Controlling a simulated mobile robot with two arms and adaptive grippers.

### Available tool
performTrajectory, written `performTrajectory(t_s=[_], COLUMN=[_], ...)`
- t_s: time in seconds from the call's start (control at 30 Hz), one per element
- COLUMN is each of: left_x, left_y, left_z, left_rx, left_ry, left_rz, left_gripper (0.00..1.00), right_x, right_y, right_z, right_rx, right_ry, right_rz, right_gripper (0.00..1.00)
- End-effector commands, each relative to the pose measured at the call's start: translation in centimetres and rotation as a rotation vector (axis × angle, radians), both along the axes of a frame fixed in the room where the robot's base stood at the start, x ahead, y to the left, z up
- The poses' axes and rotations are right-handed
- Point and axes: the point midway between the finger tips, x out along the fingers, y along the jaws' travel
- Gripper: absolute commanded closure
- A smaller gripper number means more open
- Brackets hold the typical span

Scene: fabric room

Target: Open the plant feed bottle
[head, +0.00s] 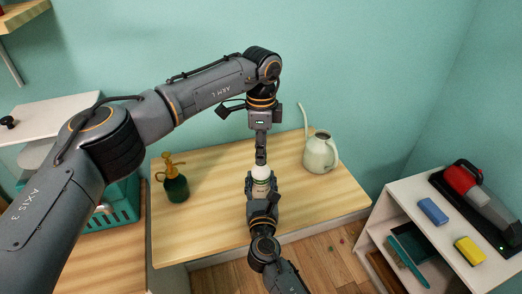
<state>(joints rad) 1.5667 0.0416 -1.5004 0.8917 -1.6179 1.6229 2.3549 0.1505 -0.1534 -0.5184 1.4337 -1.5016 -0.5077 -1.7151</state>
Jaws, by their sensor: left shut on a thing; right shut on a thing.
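The plant feed bottle (261,184) is a pale bottle with a white cap (261,171), upright over the middle of the wooden table. My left gripper (261,162) comes down from above and is shut on the cap. My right gripper (260,189) comes from the front and is shut on the bottle's body, hiding most of it. I cannot tell whether the bottle's base touches the table, or whether the cap is loose.
A green spray bottle (176,187) with an amber top stands on the wooden table (215,225) at the left. A pale watering can (320,155) stands behind right. At the right, a white shelf unit (395,190) holds a blue block (433,211), a yellow block (469,250) and a red-and-grey handheld device (482,195).

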Motion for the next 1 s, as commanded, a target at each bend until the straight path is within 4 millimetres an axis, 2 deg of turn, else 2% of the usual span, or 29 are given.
performTrajectory(t_s=[0.4,0.77,1.0], left_x=[0.0,0.0,0.0], left_y=[0.0,0.0,-0.1], left_z=[1.4,1.6,3.9], left_rx=[0.000,0.000,-0.001], left_ry=[0.000,0.000,-0.003], left_rz=[0.000,0.000,-0.001], left_gripper=[1.00,1.00,1.00], right_x=[0.0,0.0,0.0], right_y=[0.0,0.0,0.0], right_z=[0.0,0.0,0.0], right_rx=[0.000,0.000,0.000], right_ry=[0.000,0.000,0.000], right_rz=[0.000,0.000,0.000], right_gripper=[1.00,1.00,1.00])
